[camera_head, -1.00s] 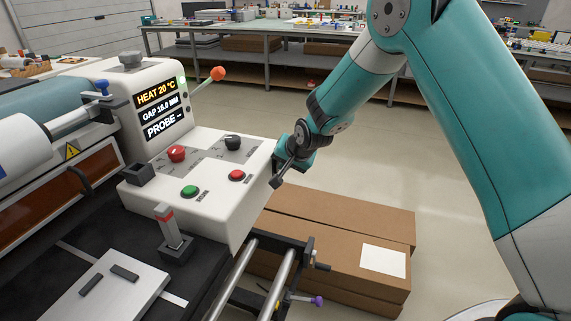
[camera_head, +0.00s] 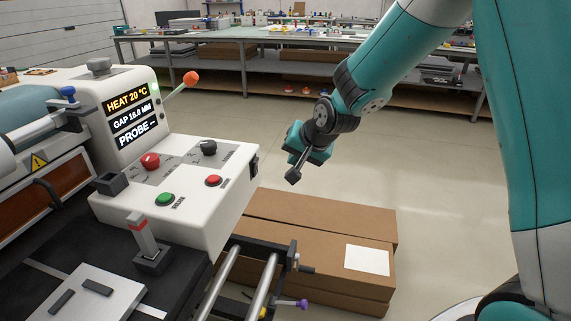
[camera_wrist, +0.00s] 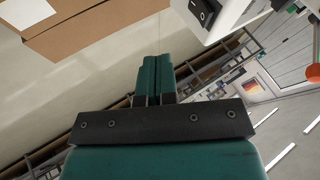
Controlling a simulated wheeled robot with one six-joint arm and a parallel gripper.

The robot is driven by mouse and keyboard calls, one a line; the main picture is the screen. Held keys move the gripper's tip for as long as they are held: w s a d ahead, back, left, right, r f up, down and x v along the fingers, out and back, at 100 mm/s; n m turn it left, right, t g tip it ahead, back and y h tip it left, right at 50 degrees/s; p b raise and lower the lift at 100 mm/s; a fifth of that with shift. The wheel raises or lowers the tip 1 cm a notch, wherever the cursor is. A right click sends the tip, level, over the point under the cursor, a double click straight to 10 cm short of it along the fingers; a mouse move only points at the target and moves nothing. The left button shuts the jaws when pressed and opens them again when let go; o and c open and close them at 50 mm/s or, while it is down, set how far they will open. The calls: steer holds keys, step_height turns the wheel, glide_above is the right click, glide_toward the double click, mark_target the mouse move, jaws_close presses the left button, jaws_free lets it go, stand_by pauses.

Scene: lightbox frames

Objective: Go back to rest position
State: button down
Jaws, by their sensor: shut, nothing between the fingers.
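My gripper (camera_head: 293,177) hangs in the air to the right of the white control panel (camera_head: 190,215), over the floor and clear of the panel. Its fingers are shut with nothing between them, and in the wrist view the two fingers (camera_wrist: 157,80) lie side by side. My teal arm reaches in from the upper right. The panel carries a red knob (camera_head: 150,161), a black knob (camera_head: 208,147), a green button (camera_head: 165,199) and a red button (camera_head: 213,180). Its display reads HEAT 20 °C, GAP 16.0 MM and PROBE with dashes.
Brown cardboard boxes (camera_head: 320,228) lie on the floor below my gripper. Metal rails (camera_head: 262,285) stick out near the panel's front. A lever with an orange ball (camera_head: 190,78) rises behind the panel. A long workbench (camera_head: 270,38) stands at the back; open floor lies between.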

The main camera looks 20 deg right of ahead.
steer(key=shift+s+r, duration=0.2)
steer(key=shift+r, duration=0.05)
stand_by(0.3)
steer(key=s+a+r+n+g+p, duration=0.1)
steer(key=s+r+n, duration=0.3)
steer(key=s, duration=0.6)
steer(key=s+a+r+n+g+y+p, duration=0.1)
steer(key=s+a+r+n+g, duration=0.2)
steer(key=s, duration=0.7)
steer(key=s+a+r+n+g, duration=0.3)
steer(key=s+a+r+n, duration=0.1)
steer(key=s, duration=0.7)
steer(key=shift+r+n+y+p, duration=0.4)
steer(key=shift+r+n, duration=0.2)
steer(key=shift+n, duration=0.4)
steer(key=shift+s+a, duration=0.1)
